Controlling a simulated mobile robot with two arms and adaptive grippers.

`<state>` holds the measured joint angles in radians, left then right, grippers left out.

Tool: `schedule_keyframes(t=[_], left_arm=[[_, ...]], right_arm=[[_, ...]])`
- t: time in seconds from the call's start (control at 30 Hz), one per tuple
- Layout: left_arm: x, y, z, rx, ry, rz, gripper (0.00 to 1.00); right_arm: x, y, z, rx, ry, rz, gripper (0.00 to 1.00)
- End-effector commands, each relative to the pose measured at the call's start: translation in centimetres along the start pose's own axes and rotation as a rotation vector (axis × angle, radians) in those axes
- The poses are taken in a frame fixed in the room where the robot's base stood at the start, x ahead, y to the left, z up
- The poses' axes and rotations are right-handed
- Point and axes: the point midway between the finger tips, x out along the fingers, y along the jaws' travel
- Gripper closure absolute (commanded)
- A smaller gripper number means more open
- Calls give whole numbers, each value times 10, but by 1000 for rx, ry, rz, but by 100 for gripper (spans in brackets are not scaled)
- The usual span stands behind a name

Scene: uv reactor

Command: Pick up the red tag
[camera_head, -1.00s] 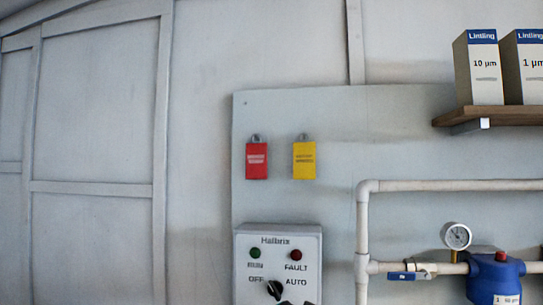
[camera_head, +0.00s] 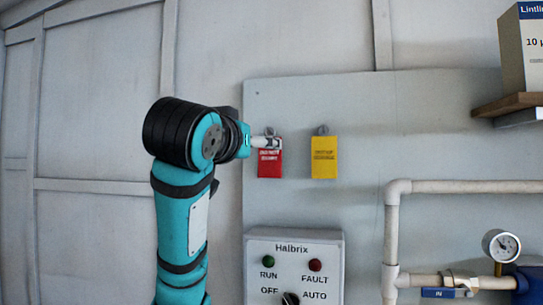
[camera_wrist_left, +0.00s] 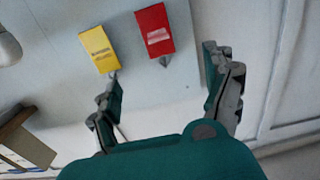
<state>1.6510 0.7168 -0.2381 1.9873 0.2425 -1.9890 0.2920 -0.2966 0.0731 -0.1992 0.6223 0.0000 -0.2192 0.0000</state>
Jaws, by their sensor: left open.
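The red tag (camera_head: 269,163) hangs on the grey wall panel, left of the yellow tag (camera_head: 324,157). My left gripper (camera_head: 268,142) reaches in from the left, its tip in front of the top of the red tag and covering its hook. In the left wrist view the red tag (camera_wrist_left: 155,32) lies ahead, beyond and between the open fingers of my left gripper (camera_wrist_left: 165,88). The fingers are apart and empty. The yellow tag (camera_wrist_left: 99,49) shows to its left there, near the line of the left finger. My right gripper is not in view.
A Halbrix control box (camera_head: 293,268) with knob and lamps is mounted below the tags. White pipes (camera_head: 391,240) with a pressure gauge (camera_head: 501,245) are at the right. A shelf (camera_head: 508,104) with a filter box (camera_head: 523,50) is at upper right.

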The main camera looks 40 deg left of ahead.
Motion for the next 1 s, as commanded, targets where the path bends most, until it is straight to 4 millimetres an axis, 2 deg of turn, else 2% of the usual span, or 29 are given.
schedule_keyframes(t=[0.1,0.23,0.5,0.6,0.83,1.0], left_arm=[[11,5,-4,0,-1,12,15],[28,2,0,-2,-16,3,15],[88,0,-1,2,-12,-2,15],[105,0,-1,2,-10,-1,15],[122,0,1,1,-7,-1,15],[142,0,-7,1,-11,-1,15]], right_arm=[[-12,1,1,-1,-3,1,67],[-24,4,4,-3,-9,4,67],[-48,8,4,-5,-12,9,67],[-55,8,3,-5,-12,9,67],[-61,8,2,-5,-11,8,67],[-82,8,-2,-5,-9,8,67]])
